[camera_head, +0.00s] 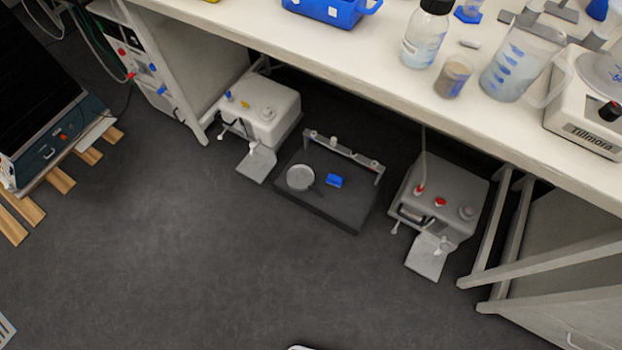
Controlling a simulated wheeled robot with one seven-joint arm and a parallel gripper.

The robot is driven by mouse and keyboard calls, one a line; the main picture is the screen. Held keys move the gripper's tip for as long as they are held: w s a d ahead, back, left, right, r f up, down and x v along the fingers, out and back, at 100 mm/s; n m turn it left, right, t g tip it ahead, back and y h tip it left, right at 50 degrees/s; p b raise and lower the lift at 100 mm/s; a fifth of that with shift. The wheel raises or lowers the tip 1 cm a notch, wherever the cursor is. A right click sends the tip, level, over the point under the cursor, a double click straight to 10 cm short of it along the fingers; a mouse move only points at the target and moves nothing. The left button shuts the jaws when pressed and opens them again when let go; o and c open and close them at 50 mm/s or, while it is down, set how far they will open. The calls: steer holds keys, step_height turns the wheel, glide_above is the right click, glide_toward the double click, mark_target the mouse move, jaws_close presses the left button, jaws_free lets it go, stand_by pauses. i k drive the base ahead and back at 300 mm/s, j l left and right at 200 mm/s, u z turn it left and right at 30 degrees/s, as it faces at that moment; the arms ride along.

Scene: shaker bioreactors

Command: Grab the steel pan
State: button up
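A small round pale-grey metallic dish, which looks like the steel pan (300,178), lies on a low dark platform (336,214) on the floor under the bench. A short dark piece shows at its right side, perhaps a handle; it is too small to be sure. A small blue block (334,181) lies on the platform to its right. A grey rail with several posts stands along the platform's back edge.
White box-shaped units stand left (262,112) and right (445,198) of the platform. The bench (400,65) overhangs behind, holding bottles, a beaker and a blue tub. Grey bench legs (490,235) stand at the right. The dark floor (220,260) in front is clear.

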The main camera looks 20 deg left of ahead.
mark_target(301, 178)
steer(key=i+j+u, duration=0.3)
steer(key=i+j, duration=0.4)
steer(key=i+j+u, duration=0.3)
steer(key=i+j, duration=0.3)
steer(key=i, duration=0.1)
